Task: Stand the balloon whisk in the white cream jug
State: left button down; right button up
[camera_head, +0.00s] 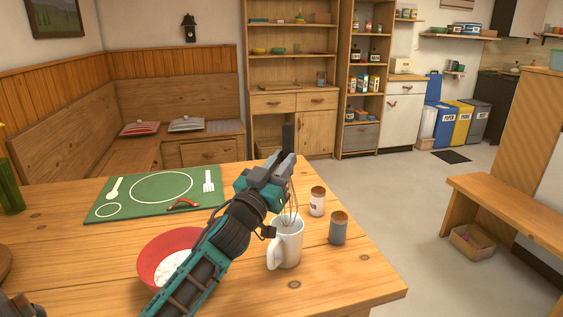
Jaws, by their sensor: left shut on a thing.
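The balloon whisk (291,208) is held upright in my left gripper (284,168). Its wire loops point down, and their lower part is hidden by the rim of the white cream jug (290,249), seemingly inside its mouth. I cannot tell how deep the wires reach or whether they touch the jug's bottom. The jug stands upright near the table's right edge with its handle to the left. My left gripper is shut on the whisk above the jug, and my left arm crosses in front of the table.
Two shakers, one white (317,202) and one grey (338,229), stand close right of the jug. A red bowl (149,258) with white contents sits left, partly behind my arm. A green mat (141,208) holds a red-handled item (183,204). The table's (345,284) front right corner is clear.

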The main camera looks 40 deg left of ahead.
pick_arm(q)
notch_tip(320, 180, down, 6)
jog(key=b, duration=0.3)
jog(key=shift+r+b, duration=0.25)
jog(key=shift+b, duration=0.15)
pick_arm(e)
jog(key=shift+w+a+f+y, duration=0.4)
jog(key=shift+w+a+f, duration=0.05)
jog(key=shift+w+a, duration=0.4)
pick_arm(q)
jog(key=c, duration=0.9)
grip_release()
pick_arm(e)
jog(key=shift+s+f, duration=0.15)
jog(key=shift+s, duration=0.05)
pick_arm(q)
jog(key=shift+s, duration=0.1)
